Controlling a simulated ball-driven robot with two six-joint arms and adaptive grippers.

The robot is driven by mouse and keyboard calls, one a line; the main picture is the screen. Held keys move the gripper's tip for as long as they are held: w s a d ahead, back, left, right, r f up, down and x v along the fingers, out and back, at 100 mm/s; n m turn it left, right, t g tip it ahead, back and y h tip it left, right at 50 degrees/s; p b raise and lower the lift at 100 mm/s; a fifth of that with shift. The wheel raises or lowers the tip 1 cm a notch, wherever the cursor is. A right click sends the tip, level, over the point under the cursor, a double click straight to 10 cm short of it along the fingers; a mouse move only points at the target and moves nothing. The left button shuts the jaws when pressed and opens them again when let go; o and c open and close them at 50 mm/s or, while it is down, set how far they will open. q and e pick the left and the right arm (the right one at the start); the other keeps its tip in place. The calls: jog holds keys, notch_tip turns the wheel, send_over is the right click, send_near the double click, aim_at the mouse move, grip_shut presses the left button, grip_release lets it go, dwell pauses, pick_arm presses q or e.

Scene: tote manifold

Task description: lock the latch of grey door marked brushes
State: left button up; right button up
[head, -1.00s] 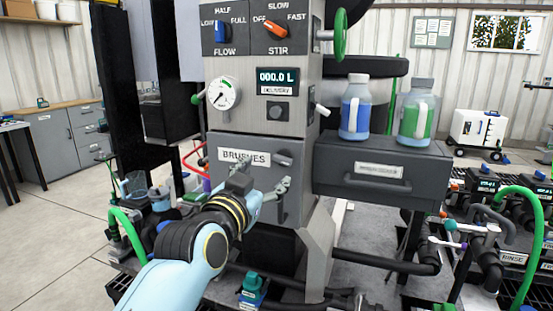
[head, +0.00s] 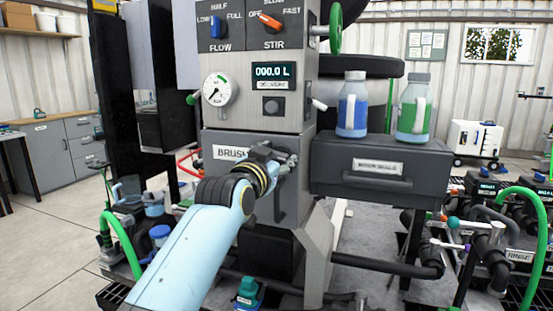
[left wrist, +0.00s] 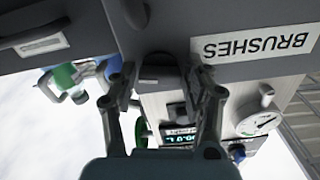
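The grey door (head: 264,212) with the white BRUSHES label stands shut on the front of the grey machine. A dark vertical handle (head: 280,203) is on its right part. My left gripper (head: 282,159) is at the door's upper right, over the latch, and mostly hides it in the head view. In the left wrist view, which is upside down, the dark latch knob (left wrist: 161,68) lies between the two spread fingers of my left gripper (left wrist: 163,84). The fingers are apart, with gaps beside the knob; contact is not clear. My right gripper is not in view.
A dark drawer (head: 380,168) with a bar handle juts out right of the door. A blue bottle (head: 352,110) and a green bottle (head: 413,115) stand above it. Hoses and pipes, including a green hose (head: 122,240), crowd the floor level on both sides.

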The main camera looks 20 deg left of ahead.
pick_arm(q)
jog(key=c, duration=0.7)
jog(key=shift+r+n+p, duration=0.15)
jog(key=shift+n+p, duration=0.65)
jog(key=shift+p, duration=0.05)
jog(key=shift+n, duration=0.5)
jog(key=o, duration=1.1)
jog(key=shift+o, duration=0.2)
